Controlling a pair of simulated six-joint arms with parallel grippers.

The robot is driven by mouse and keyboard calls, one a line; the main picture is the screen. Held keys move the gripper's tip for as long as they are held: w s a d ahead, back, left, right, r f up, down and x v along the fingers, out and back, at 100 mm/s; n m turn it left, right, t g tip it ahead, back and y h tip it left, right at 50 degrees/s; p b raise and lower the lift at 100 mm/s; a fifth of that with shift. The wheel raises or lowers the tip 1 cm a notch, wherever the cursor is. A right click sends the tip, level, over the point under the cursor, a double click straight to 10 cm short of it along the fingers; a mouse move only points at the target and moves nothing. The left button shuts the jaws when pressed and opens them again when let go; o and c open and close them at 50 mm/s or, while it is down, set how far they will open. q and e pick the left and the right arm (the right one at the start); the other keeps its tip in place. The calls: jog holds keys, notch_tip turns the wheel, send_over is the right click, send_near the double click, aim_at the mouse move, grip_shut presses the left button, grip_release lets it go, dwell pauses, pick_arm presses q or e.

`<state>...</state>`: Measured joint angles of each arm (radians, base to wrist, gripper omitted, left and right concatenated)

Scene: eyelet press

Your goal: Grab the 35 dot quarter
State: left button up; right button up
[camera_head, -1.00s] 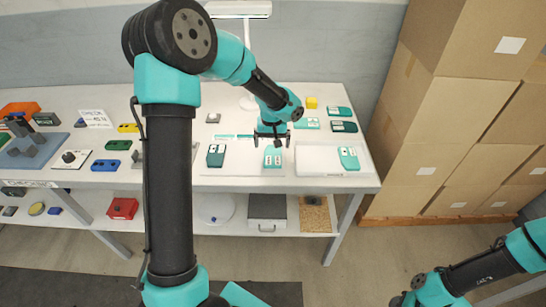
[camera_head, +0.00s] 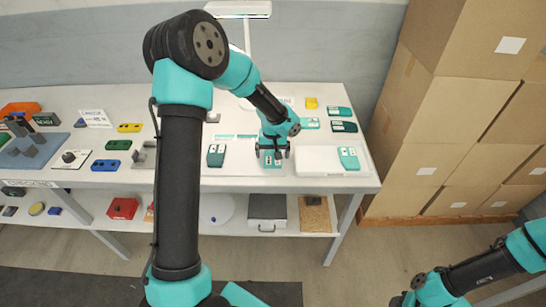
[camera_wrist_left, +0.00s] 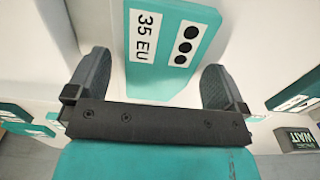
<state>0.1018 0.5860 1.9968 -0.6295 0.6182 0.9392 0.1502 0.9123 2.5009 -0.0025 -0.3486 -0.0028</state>
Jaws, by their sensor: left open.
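The teal piece with a white "35 EU" label and a white strip of three black dots (camera_wrist_left: 172,50) lies flat on a white surface in the left wrist view. In the head view, the same piece (camera_head: 272,161) shows partly under my left gripper (camera_head: 272,152). In the left wrist view, my left gripper (camera_wrist_left: 156,62) is open, with one dark finger on each side of the piece's near end. Gaps show between the fingers and the piece. My right arm shows at the lower right of the head view, but its gripper cannot be made out.
A dark-sided teal piece (camera_head: 216,156) lies left of the gripper and another teal piece (camera_head: 349,158) lies right on a white pad (camera_head: 308,164). More teal pieces (camera_head: 344,127) and a yellow block (camera_head: 311,103) are behind. Stacked cardboard boxes (camera_head: 440,110) stand right of the table.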

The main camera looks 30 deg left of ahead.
pick_arm(q)
jog(key=shift+c, duration=0.4)
jog(key=c, duration=0.9)
jog(key=shift+r, duration=0.1)
jog(key=shift+c, duration=0.2)
jog(key=shift+r, duration=1.45)
jog(key=shift+s+d+r, duration=0.1)
jog(key=shift+d+r, duration=0.05)
jog(key=shift+r, duration=0.15)
jog(key=s+d+r, duration=0.1)
jog(key=s+d, duration=0.7)
jog(key=s, duration=0.5)
jog(key=shift+s+r, duration=0.15)
jog(key=shift+s, duration=0.05)
